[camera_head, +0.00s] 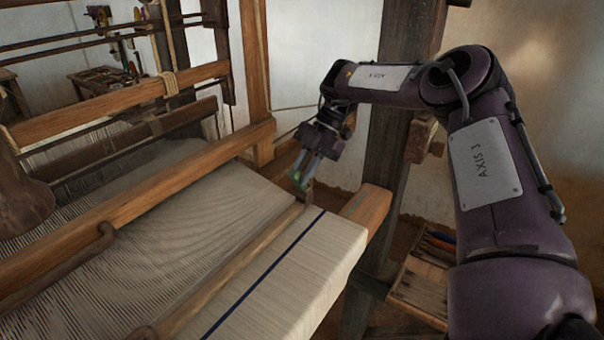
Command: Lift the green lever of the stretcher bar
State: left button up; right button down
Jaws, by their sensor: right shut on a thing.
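The stretcher bar (232,269) is a long, narrow wooden strip lying across the woven cloth (297,262), beside a dark blue stripe. Its far end reaches the cloth's edge, below my right gripper. My right gripper (301,182) points down there, with its fingers closed on the green lever (295,176). Only a small bit of green shows between and beside the fingers, so the lever's exact angle is hard to tell.
A thick wooden beam (150,200) crosses the loom left of the gripper. The cloth beam's wooden end (368,205) and a dark post (384,140) stand close on the right. A wooden tray (420,286) with tools is lower right.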

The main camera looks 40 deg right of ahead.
pick_arm(q)
jog(key=shift+f, duration=0.1)
pick_arm(e)
jog(key=shift+d+y, duration=0.2)
jog(key=shift+y, duration=0.1)
pick_arm(q)
jog(key=shift+d, duration=0.45)
pick_arm(e)
jog(key=c, duration=1.3)
grip_release()
jog(key=shift+r, duration=0.1)
